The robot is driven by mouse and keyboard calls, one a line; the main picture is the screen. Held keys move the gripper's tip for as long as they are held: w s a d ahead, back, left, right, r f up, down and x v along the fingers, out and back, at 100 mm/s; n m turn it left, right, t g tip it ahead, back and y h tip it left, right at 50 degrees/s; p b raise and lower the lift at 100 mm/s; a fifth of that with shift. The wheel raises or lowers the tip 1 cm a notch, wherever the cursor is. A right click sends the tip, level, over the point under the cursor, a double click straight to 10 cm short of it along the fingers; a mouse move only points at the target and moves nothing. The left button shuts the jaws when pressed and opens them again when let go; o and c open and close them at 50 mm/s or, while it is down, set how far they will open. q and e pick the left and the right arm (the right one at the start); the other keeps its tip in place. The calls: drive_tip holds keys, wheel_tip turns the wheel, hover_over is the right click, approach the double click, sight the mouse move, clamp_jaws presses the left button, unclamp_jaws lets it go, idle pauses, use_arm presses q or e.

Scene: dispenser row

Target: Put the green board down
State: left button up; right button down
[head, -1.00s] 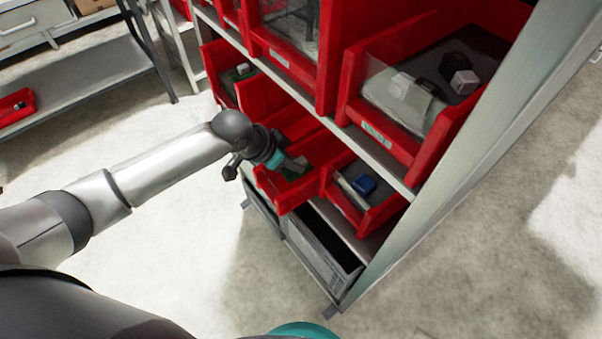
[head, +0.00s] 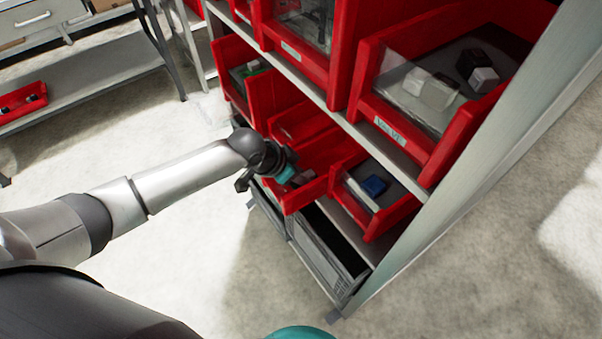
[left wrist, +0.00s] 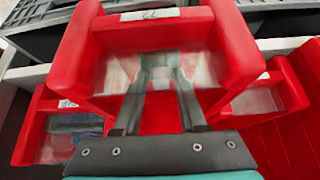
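My left gripper (head: 292,178) reaches over the front of a lower red bin (head: 318,160) in the head view. In the left wrist view its two fingers (left wrist: 161,72) stand apart at the base and point into a red bin (left wrist: 238,50) with a white label. A dull grey-green piece (left wrist: 158,59) shows at the fingertips. It may be the green board, but blur hides whether the fingers press on it. The fingertips are partly hidden in the head view. My right gripper is not in view.
To the right, another red bin (head: 400,216) holds a blue piece (head: 375,185). Above it, a large bin (head: 440,150) holds black and white blocks. A grey crate (head: 325,252) stands below. The metal shelf post (head: 475,160) bounds the right side. Open floor lies left of the rack.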

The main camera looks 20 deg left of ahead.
use_arm(q)
drive_tip(key=shift+o, duration=1)
drive_tip(key=shift+r, duration=0.2)
drive_tip(key=p+v, duration=0.4)
drive_tip(key=v, duration=0.6)
drive_tip(key=shift+s+a+r, duration=0.15)
drive_tip(key=shift+r, duration=0.2)
drive_tip(key=shift+s+a+r, duration=0.2)
drive_tip(key=shift+s+r, duration=0.1)
drive_tip(key=shift+r, duration=0.2)
